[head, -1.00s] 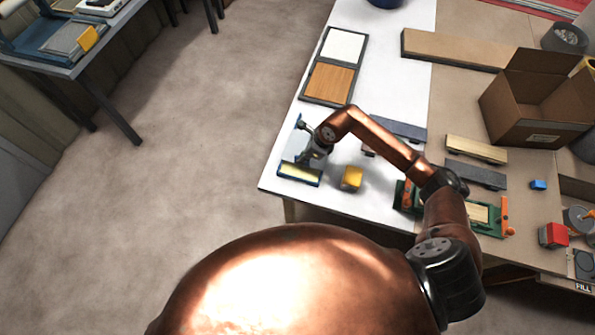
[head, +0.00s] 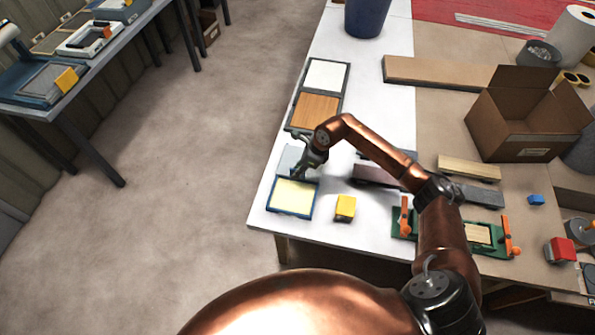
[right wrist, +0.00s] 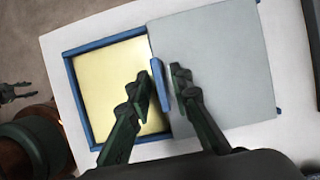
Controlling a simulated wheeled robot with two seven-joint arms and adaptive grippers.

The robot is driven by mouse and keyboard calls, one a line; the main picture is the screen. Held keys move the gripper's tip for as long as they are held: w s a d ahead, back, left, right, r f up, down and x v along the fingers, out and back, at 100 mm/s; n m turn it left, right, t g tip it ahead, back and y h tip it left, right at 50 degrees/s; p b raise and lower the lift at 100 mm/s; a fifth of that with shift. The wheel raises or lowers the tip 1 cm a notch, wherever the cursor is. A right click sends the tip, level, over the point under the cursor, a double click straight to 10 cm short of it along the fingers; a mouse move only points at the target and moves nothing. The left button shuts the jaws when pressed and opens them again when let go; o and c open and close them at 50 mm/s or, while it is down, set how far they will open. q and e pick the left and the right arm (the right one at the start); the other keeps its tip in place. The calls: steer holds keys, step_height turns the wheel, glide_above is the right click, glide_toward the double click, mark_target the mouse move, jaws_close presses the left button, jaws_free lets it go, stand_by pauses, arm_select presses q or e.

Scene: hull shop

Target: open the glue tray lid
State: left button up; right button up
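The glue tray (head: 272,207) is blue-rimmed with pale yellow glue (head: 293,193) and lies near the table's front left corner. Its flat grey lid (right wrist: 215,65) is slid to the far side, leaving much of the yellow surface bare. A blue handle strip (right wrist: 160,84) stands on the lid's edge. My right gripper (right wrist: 162,86) has its fingers closely on both sides of this handle; it also shows over the tray in the head view (head: 303,171). My left gripper (right wrist: 22,91) shows at the left edge of the right wrist view, fingers apart and empty. It is outside the head view.
A yellow block (head: 345,208) stands right of the tray. A dark-framed panel holder (head: 296,127) lies behind it. A green clamp jig (head: 462,236), wooden planks (head: 469,167) and an open cardboard box (head: 510,125) lie to the right. The table's left edge is close to the tray.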

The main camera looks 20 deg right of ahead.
steer(key=shift+o, duration=0.4)
steer(key=v, duration=1.2)
steer(key=shift+f, duration=0.1)
